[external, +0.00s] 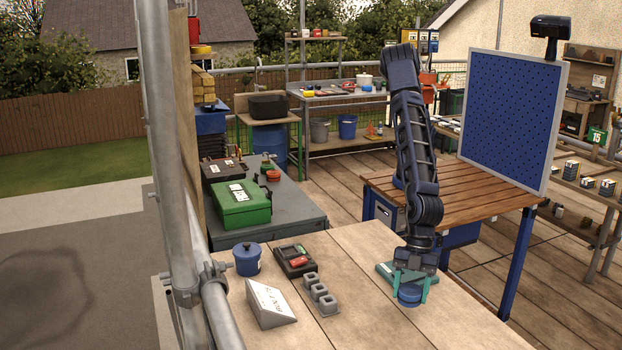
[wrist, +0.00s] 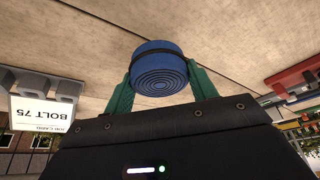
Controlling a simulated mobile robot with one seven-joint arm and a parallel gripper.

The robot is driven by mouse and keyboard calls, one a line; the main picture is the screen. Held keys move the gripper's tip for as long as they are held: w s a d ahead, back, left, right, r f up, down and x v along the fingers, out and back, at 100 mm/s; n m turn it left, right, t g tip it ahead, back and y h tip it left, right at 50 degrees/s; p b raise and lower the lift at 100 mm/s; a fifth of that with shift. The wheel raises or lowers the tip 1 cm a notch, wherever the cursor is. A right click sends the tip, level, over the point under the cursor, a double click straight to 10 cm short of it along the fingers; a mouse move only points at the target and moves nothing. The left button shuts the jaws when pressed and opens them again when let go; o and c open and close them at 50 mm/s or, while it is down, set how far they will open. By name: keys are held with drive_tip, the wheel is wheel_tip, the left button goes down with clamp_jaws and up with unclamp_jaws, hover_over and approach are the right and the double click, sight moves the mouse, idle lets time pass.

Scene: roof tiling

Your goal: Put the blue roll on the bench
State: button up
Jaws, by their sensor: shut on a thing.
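The blue roll (external: 410,297) is a short, round, ridged coil. It also shows in the wrist view (wrist: 158,70), between the green fingers. My gripper (external: 409,287) points down over the right part of the pale wooden worktop (external: 370,325), shut on the roll with a finger on each side. The roll is at or just above this worktop; I cannot tell whether it touches. A brown slatted bench (external: 460,197) with blue legs stands behind my arm. Which of the two surfaces is the task's bench is not clear.
On the pale worktop stand a blue lidded pot (external: 247,260), a dark device (external: 296,260), a grey block row (external: 320,295) and a white sloped sign (external: 268,303). Bare wood lies to the front. A scaffold pole (external: 165,150) rises left.

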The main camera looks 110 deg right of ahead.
sight(409, 302)
drive_tip(key=shift+f, duration=2.1)
drive_tip(key=o, duration=1)
drive_tip(key=shift+f, duration=0.1)
drive_tip(key=v, duration=1.2)
